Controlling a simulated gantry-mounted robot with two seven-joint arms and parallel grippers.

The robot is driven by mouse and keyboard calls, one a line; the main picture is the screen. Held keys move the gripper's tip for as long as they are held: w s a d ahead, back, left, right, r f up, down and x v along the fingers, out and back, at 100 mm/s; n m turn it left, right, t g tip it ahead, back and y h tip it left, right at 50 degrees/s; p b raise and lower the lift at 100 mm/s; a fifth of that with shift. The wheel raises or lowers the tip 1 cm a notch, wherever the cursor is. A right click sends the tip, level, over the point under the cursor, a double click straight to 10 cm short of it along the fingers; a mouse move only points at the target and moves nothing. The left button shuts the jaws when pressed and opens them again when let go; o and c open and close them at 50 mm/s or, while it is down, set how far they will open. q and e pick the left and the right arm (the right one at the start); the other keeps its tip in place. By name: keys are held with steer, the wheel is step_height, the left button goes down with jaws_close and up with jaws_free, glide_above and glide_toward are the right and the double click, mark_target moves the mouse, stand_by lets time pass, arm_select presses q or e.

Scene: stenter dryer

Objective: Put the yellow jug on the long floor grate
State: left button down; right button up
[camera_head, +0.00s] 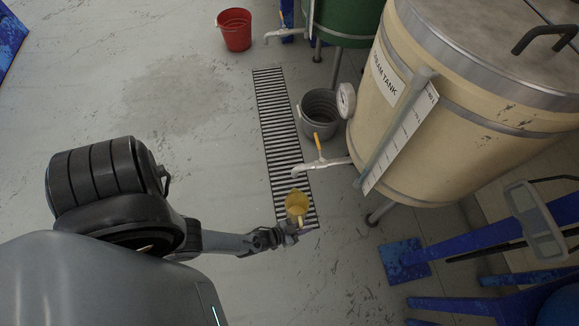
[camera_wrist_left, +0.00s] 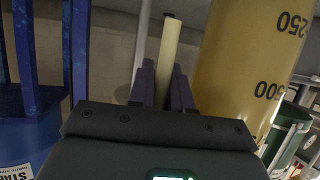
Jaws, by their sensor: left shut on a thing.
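The yellow jug (camera_head: 297,205) is at the near end of the long floor grate (camera_head: 275,120) in the head view, overlapping its slats. I cannot tell its height above them. My left gripper (camera_head: 289,235) is just below the jug in that view. In the left wrist view, the left gripper (camera_wrist_left: 162,88) is shut on the jug's pale yellow handle (camera_wrist_left: 169,50). The jug's body (camera_wrist_left: 245,60), with dark scale marks, stands right of the fingers there. My right gripper is not in view.
A grey bucket (camera_head: 319,113) stands beside the grate, and a red bucket (camera_head: 236,30) stands farther back. Blue steps (camera_head: 405,260) are at lower right. The floor left of the grate is clear.

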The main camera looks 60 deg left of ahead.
mark_target(298, 206)
arm_select(q)
steer(key=w+a+f+b, duration=0.1)
steer(key=a+f+b, duration=0.1)
steer(key=a, duration=0.1)
steer(key=w+a+f+b, duration=0.1)
steer(key=a+f+b, duration=0.1)
steer(key=a+b, duration=0.1)
steer(key=w+a+f+b, duration=0.1)
steer(key=a+f+b, duration=0.1)
steer(key=a+f, duration=0.1)
steer(key=shift+w+a+f+b, duration=0.1)
steer(key=shift+w+a+b, duration=0.1)
steer(key=shift+a, duration=0.25)
steer(key=shift+w+a+b, duration=0.1)
steer(key=shift+a+b, duration=0.05)
steer(key=shift+a, duration=0.25)
steer(key=shift+a+f, duration=0.1)
steer(key=shift+a, duration=0.2)
step_height(298, 206, down, 4)
steer(key=b, duration=0.4)
